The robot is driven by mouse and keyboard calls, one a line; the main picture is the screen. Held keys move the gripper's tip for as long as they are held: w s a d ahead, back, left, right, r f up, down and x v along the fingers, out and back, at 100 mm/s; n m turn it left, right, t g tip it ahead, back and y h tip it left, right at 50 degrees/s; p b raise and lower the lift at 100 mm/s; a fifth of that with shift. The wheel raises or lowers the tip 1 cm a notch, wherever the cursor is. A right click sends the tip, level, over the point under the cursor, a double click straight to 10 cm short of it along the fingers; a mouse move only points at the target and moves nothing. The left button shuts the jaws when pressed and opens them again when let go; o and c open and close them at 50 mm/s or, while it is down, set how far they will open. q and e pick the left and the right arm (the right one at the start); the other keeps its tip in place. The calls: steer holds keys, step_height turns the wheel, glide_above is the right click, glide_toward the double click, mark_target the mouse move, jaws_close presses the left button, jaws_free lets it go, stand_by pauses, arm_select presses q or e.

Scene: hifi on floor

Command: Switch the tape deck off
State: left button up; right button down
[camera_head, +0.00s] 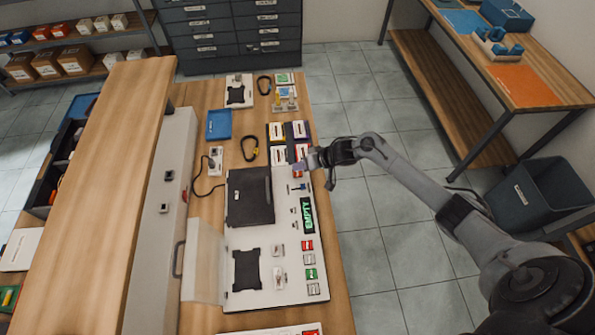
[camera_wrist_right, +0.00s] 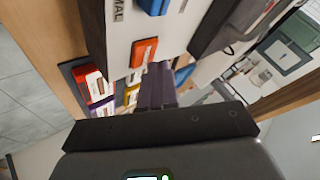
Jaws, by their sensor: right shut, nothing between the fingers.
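The tape deck (camera_head: 268,236) is a long pale panel on the wooden bench, with a dark lid (camera_head: 248,196) and a display (camera_head: 308,215) reading EMPTY in green. Small switches and coloured buttons run along its right side. A blue control (camera_head: 298,188) sits above the display. My right gripper (camera_head: 303,164) is shut and empty at the deck's far right end. In the right wrist view its fingers (camera_wrist_right: 158,88) are close beside an orange control (camera_wrist_right: 143,52) and a blue one (camera_wrist_right: 183,75); contact cannot be told. My left gripper is out of view.
Several red, yellow and white boxes (camera_head: 276,132) stand just beyond the deck. A clear cover (camera_head: 204,262) stands at its near left. A blue box (camera_head: 219,125) and a black cable loop (camera_head: 249,148) lie farther back. Tiled floor is open to the right, with a dark bin (camera_head: 545,195).

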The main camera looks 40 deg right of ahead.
mark_target(300, 172)
steer(key=shift+f, duration=0.4)
stand_by(0.3)
steer(key=shift+r+p, duration=0.65)
steer(key=shift+p, duration=0.2)
steer(key=shift+r+p, duration=0.25)
steer(key=shift+p, duration=0.1)
steer(key=shift+r, duration=0.15)
step_height(300, 172, up, 6)
steer(key=p, duration=0.6)
